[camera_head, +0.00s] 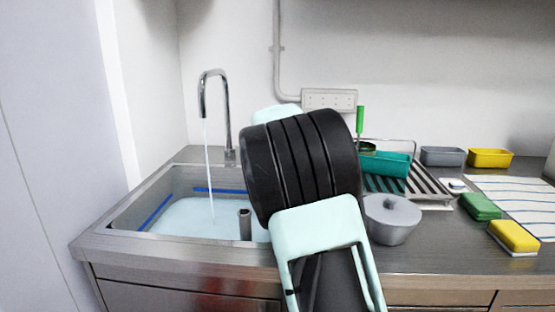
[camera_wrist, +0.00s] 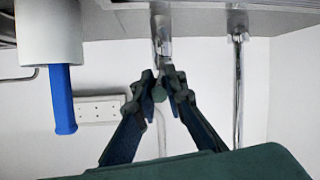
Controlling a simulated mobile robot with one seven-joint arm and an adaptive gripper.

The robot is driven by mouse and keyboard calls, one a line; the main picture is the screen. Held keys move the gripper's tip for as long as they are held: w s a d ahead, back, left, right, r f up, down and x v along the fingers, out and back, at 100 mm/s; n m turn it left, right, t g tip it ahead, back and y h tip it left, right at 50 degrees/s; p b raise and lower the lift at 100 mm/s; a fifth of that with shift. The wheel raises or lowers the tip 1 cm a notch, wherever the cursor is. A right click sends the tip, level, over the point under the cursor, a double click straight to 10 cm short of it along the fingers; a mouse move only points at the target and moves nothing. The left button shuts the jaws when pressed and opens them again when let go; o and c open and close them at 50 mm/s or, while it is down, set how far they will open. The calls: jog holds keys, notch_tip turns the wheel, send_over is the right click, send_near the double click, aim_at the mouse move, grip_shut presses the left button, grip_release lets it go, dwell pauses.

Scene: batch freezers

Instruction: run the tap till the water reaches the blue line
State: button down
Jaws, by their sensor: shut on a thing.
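The chrome tap (camera_head: 228,115) stands behind the steel sink (camera_head: 108,220), and a thin stream of water (camera_head: 209,170) falls from its spout. Pale blue water (camera_head: 190,218) covers the sink floor. The blue line (camera_head: 155,213) runs along the left and back walls and shows just above the water surface. In the wrist view, my gripper (camera_wrist: 162,82) is shut on the tap handle (camera_wrist: 158,94), beside the tap's upright pipe (camera_wrist: 238,90). In the head view, my arm hides the gripper, the handle and the sink's right side.
A grey standpipe (camera_head: 245,224) rises from the water. Sponges (camera_head: 514,237) lie farther right. A white cylinder with a blue handle (camera_wrist: 63,100) is near my gripper.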

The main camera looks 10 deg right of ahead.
jog(key=b, duration=0.1)
jog(key=a+m+h+b, duration=0.1)
jog(key=b, duration=0.2)
jog(key=shift+w+a+f+h+b, duration=0.25)
jog(key=shift+a+h+b, duration=0.05)
jog(key=shift+a, duration=0.1)
jog(key=shift+a+r+m+g+b, duration=0.2)
jog(key=shift+m+g+b, duration=0.1)
jog(key=shift+m, duration=0.1)
jog(key=c, duration=2)
grip_release()
jog(key=shift+d, duration=0.1)
jog(key=shift+a+v, duration=0.2)
jog(key=shift+v, duration=5.75)
